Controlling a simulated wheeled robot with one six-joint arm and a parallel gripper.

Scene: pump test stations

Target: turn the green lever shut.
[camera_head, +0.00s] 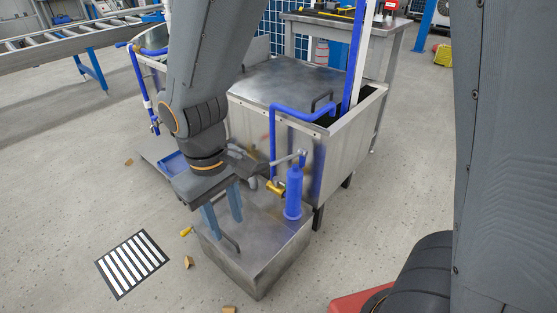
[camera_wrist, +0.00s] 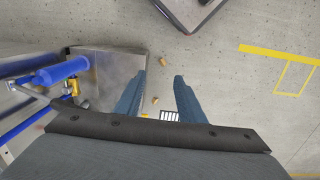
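I cannot make out a green lever in either view. A blue pump cylinder (camera_head: 293,192) stands on a metal box (camera_head: 262,262), with a brass-coloured fitting (camera_head: 275,187) at its left side. In the wrist view the blue cylinder (camera_wrist: 62,70) and the brass fitting (camera_wrist: 72,88) lie at the left. My gripper (camera_head: 222,214) points down over the left part of the box, left of the pump. In the wrist view my gripper (camera_wrist: 160,78) has its fingers apart with only floor between them. My arm and gripper may hide a lever.
A steel tank (camera_head: 345,140) with blue pipes stands behind the pump. A striped floor mat (camera_head: 133,263) and small brown blocks (camera_head: 188,262) lie on the floor. The left foreground floor is mostly free.

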